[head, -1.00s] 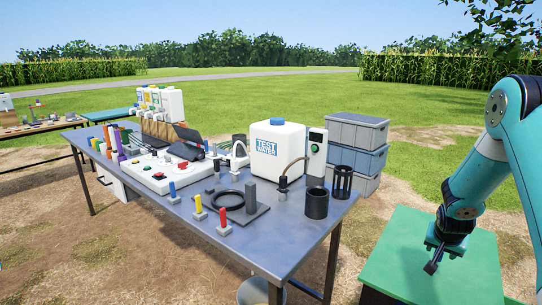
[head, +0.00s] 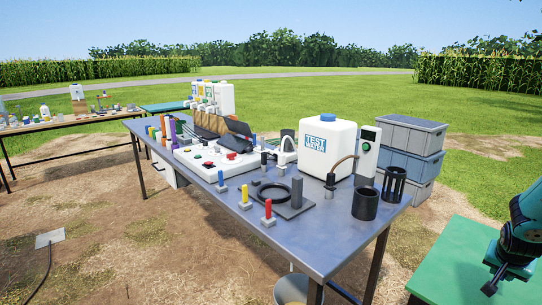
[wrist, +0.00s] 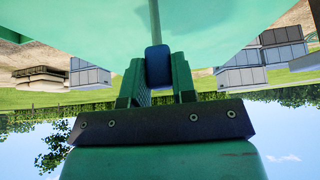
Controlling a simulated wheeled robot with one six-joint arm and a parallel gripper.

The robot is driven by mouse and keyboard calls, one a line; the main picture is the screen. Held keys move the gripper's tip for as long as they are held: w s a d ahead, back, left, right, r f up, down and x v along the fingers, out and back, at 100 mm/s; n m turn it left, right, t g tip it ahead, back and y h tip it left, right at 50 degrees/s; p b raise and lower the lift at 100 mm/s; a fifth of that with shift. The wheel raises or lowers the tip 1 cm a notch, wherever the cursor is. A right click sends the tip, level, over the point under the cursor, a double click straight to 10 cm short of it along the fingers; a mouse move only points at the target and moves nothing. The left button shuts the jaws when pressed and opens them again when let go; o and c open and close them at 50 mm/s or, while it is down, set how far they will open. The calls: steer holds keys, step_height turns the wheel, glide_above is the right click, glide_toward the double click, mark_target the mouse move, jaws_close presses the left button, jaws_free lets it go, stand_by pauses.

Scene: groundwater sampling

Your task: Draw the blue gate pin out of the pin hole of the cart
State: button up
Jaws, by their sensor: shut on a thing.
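In the wrist view my gripper (wrist: 158,72) is shut on the blue grip of the gate pin (wrist: 158,62), which sits between both fingers. A thin grey shaft (wrist: 154,22) runs from the grip to the top edge of the picture, across a pale green surface (wrist: 80,40). The shaft's far end is out of view, so I cannot tell whether it is in the pin hole. In the head view my gripper (head: 492,282) is at the lower right over a green top (head: 440,270); the pin is too small to make out there. Neither the hole nor a clear cart body shows.
The grey worktable (head: 320,240) stands left of the green top, carrying a white water container (head: 328,155), a black cup (head: 365,203) and red, yellow and blue pegs. Grey crates (head: 410,150) are stacked behind. A bucket (head: 292,289) stands under the table. Bare ground lies front left.

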steer(key=shift+r+p, duration=1.6)
steer(key=shift+r, duration=0.9)
